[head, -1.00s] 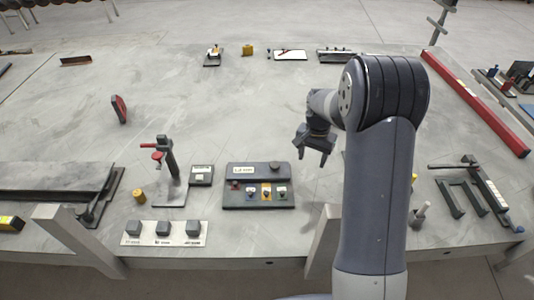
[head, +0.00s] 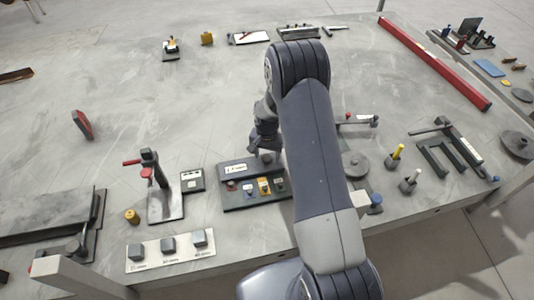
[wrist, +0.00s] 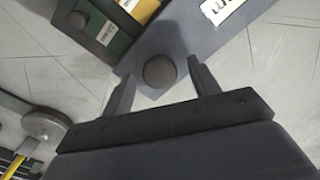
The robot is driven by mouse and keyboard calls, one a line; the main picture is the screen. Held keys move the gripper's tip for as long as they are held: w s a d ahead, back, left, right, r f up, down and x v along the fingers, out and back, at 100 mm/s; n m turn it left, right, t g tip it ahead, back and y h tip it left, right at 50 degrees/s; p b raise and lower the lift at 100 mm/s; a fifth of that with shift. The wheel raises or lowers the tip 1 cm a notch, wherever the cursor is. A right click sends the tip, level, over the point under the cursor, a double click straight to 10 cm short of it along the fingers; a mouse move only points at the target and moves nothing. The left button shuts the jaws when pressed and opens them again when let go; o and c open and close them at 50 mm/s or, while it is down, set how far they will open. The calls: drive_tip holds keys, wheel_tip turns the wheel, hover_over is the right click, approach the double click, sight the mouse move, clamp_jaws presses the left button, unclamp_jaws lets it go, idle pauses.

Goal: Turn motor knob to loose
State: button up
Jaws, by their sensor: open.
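The control box (head: 232,172) is a dark box with a sloped top, a white label plate and a row of small coloured switches. A dark round knob (wrist: 160,72) sits on its upper surface near one end, beside the label plate (wrist: 222,8). My gripper (wrist: 161,60) is open, with its two fingers on either side of the knob in the wrist view and gaps on both sides. In the head view my gripper (head: 264,147) hangs over the back right of the box. It largely covers the knob there. I cannot tell how far the fingertips are above the box.
A three-block label strip (head: 172,249) lies in front of the box. A small dark box (head: 192,181) and a red-handled clamp stand (head: 160,190) are to its left. A grey disc (head: 356,164) and short posts (head: 409,185) stand to the right. The table behind is mostly clear.

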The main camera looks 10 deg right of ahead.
drive_tip(key=c, duration=1)
